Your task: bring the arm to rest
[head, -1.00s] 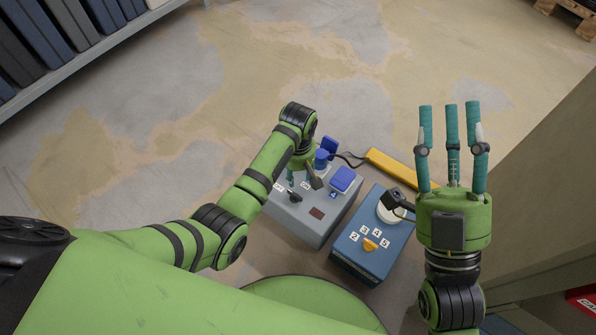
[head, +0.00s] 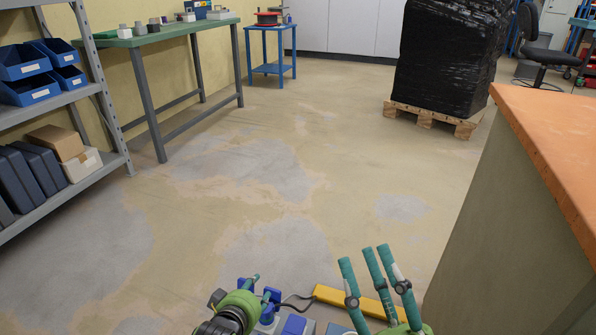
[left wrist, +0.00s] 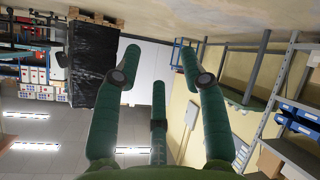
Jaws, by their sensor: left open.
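My left gripper (head: 256,285) is low in the head view, partly cut off by the bottom edge, close to the blue socket parts. In the left wrist view its three fingers (left wrist: 160,72) are spread apart with nothing between them. My right gripper (head: 376,264) is to its right, with three teal fingers extended, apart and empty. The grey socket box with a blue cover (head: 294,325) shows only its top at the bottom edge.
A yellow bar (head: 348,302) with a dark cable lies behind the boxes. An orange-topped counter (head: 545,140) stands at right, a grey shelf (head: 60,195) at left. A wrapped pallet load (head: 450,60) stands farther back. The floor between is clear.

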